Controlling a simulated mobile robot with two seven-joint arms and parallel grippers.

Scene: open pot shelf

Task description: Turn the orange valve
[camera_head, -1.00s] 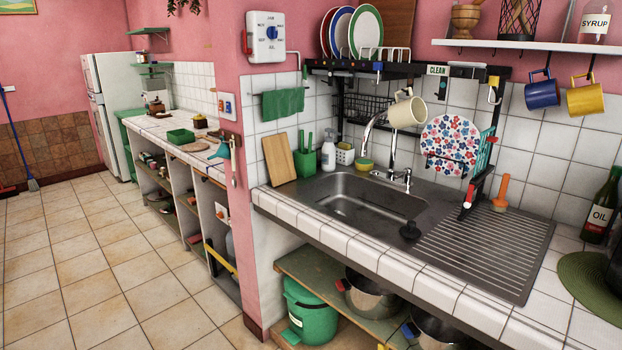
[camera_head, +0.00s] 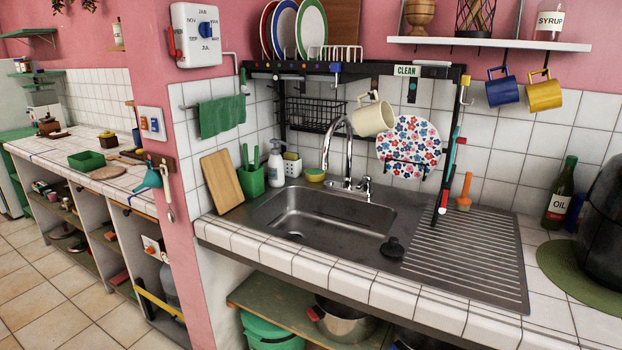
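Neither of my grippers is in view.
A yellow bar (camera_head: 158,302) crosses the low front of that compartment. The sink counter (camera_head: 350,284) juts out at the right, with a shelf (camera_head: 290,311) holding pots below. Tiled floor (camera_head: 50,312) is clear at lower left.

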